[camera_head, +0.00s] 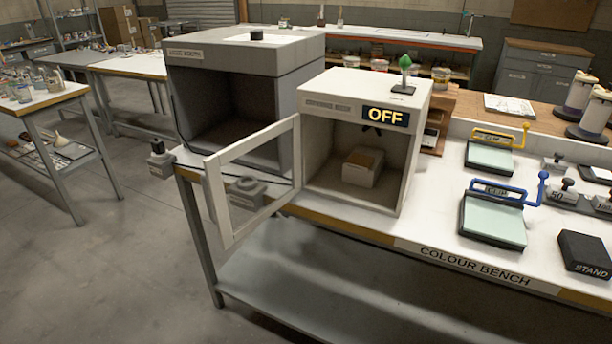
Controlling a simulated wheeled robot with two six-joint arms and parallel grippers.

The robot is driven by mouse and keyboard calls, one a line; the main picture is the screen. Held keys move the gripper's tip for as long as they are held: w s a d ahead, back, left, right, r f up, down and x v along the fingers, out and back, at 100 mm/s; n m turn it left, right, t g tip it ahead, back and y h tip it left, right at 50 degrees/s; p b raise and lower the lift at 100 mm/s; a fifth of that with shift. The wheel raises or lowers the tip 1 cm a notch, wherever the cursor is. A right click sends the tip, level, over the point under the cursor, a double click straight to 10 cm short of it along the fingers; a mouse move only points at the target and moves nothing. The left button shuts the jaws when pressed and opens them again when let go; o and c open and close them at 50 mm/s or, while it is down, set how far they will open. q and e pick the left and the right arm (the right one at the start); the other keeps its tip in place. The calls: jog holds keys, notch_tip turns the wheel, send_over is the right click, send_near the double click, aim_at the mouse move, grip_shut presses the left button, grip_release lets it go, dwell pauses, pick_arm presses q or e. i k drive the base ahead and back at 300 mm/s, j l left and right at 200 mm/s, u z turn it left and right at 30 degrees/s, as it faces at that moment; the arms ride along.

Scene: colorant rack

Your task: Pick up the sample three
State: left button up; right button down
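No thing in view carries a readable label for sample three, so I cannot tell which it is. On the bench, a small white cabinet (335,103) marked OFF has its glazed door (222,200) swung open to the left. A small pale block with a tan top (362,167) sits inside on the cabinet floor. Two pale green plates on dark bases lie to the right, one with a yellow handle (489,157) and one with a blue handle (492,221). Neither of my grippers is in view.
A larger grey cabinet (300,57) stands open-fronted behind left. Knobbed grey blocks (567,192) and a black STAND block (585,254) are at the right. A green-topped lever (404,72) stands on the white cabinet. Floor at left (110,260) is clear.

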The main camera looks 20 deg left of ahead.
aim_at(361, 163)
jog(key=i+j+z, duration=0.15)
jog(key=j+z, duration=0.6)
jog(key=j, duration=0.2)
jog(key=j+z, duration=0.4)
jog(key=j, duration=0.9)
jog(key=j+z, duration=0.1)
jog(key=j, duration=0.8)
jog(key=k, duration=0.05)
